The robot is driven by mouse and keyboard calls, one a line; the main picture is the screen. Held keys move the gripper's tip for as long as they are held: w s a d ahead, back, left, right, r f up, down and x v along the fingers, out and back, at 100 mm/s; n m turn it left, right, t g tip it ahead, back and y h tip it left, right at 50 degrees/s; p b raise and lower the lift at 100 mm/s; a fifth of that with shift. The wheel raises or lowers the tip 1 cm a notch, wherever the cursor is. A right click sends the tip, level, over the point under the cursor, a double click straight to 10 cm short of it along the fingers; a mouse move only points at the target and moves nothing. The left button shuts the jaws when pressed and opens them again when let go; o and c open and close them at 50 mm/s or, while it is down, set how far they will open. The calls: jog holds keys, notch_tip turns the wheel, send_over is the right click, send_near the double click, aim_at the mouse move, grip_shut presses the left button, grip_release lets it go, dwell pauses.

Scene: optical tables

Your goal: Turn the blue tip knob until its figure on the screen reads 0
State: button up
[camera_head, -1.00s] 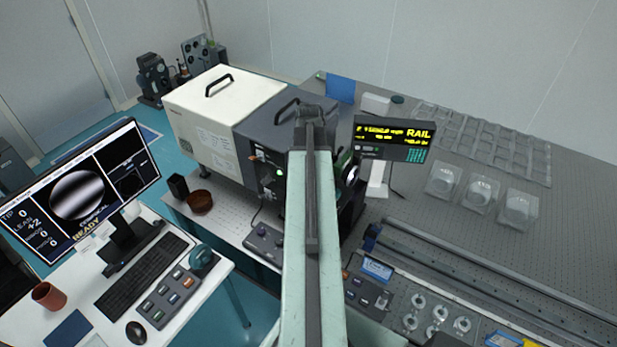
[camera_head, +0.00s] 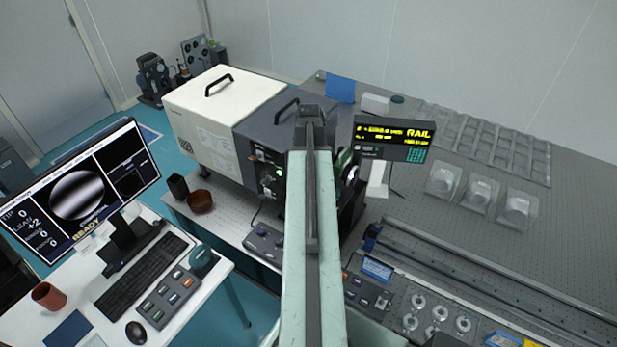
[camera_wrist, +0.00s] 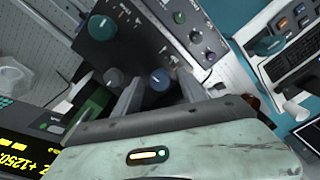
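The monitor (camera_head: 75,190) stands at the left in the head view. Its TIP figure (camera_head: 23,213) looks like 0, and the LEAN figure below it reads +2. A striped round pattern shows beside them, with READY under it. In the wrist view the blue knob (camera_wrist: 160,79) is on a dark surface, between the two fingers of my gripper (camera_wrist: 158,88). The fingers look apart, with gaps on both sides of the knob; contact is not visible. In the head view my own arm hides my gripper and this knob.
The rail display (camera_head: 393,139) stands right of my arm. A keyboard (camera_head: 145,274) lies on the desk.

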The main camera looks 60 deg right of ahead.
notch_tip(320, 180, up, 8)
jog(key=p, duration=0.8)
jog(key=shift+f, duration=0.1)
